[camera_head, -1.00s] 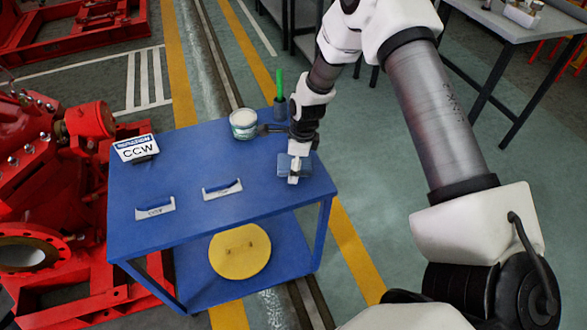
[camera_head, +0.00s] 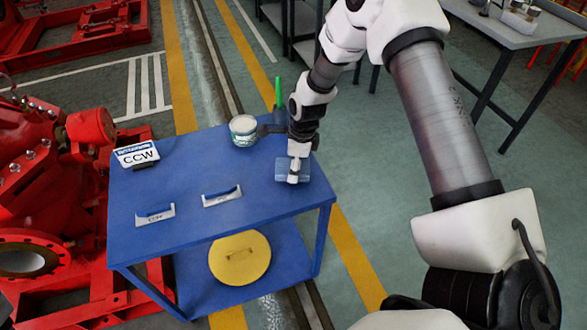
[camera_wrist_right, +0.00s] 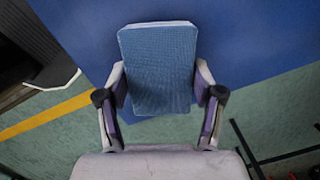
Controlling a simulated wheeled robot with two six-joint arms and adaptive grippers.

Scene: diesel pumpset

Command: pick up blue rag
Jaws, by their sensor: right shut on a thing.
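The blue rag (camera_head: 282,169) is a small, flat, light-blue folded block near the right edge of the blue table top. My right gripper (camera_head: 294,176) comes down over it from above. In the right wrist view the rag (camera_wrist_right: 158,65) sits between the two fingers of the gripper (camera_wrist_right: 161,88), which are shut on its sides. The rag overlaps the table edge in that view. I cannot tell whether it touches the table or hangs just above it. My left gripper is not in view.
The blue table (camera_head: 180,178) also bears a jar (camera_head: 243,131), a green-topped tool (camera_head: 278,95), a CCW sign (camera_head: 137,153) and two small holders (camera_head: 221,197) (camera_head: 155,214). A yellow disc (camera_head: 239,258) lies on the lower shelf. Red machinery (camera_head: 40,190) stands at left.

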